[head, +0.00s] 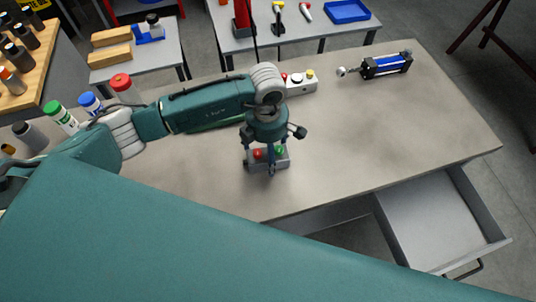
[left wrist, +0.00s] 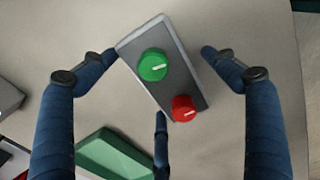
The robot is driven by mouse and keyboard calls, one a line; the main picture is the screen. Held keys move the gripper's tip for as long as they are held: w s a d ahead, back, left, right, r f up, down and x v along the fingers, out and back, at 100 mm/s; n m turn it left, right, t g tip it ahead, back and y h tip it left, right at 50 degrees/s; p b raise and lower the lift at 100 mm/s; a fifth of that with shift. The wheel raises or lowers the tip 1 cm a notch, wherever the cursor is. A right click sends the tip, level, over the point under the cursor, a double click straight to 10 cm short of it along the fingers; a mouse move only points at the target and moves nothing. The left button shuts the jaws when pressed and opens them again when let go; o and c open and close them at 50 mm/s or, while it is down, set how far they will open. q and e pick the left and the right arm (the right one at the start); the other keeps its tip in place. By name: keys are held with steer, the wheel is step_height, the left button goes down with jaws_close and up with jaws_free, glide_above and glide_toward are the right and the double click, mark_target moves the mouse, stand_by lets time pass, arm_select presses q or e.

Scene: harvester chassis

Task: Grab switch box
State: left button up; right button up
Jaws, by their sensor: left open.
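The switch box (head: 283,160) is a small grey box with a red knob and a green knob on top. It lies on the workbench and shows whole in the left wrist view (left wrist: 180,82), tilted in the picture. My left gripper (head: 270,160) points down over it, its fingers spread. In the left wrist view, two fingertips of the gripper (left wrist: 159,57) flank the box's upper part and a third finger stands by its lower left edge. The left fingertip looks very close to the box; contact cannot be told. My right gripper is not in view.
A second box with several buttons (head: 303,86) and a blue-black cylinder (head: 387,65) lie farther back on the workbench (head: 400,120). A green object (left wrist: 112,157) lies near the switch box. Bottles (head: 62,117) stand at left. An open drawer (head: 440,225) juts out front right.

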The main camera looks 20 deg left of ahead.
arm_select(q)
steer(key=c, duration=1.7)
steer(key=shift+w+r, duration=0.1)
steer(key=shift+c, duration=0.2)
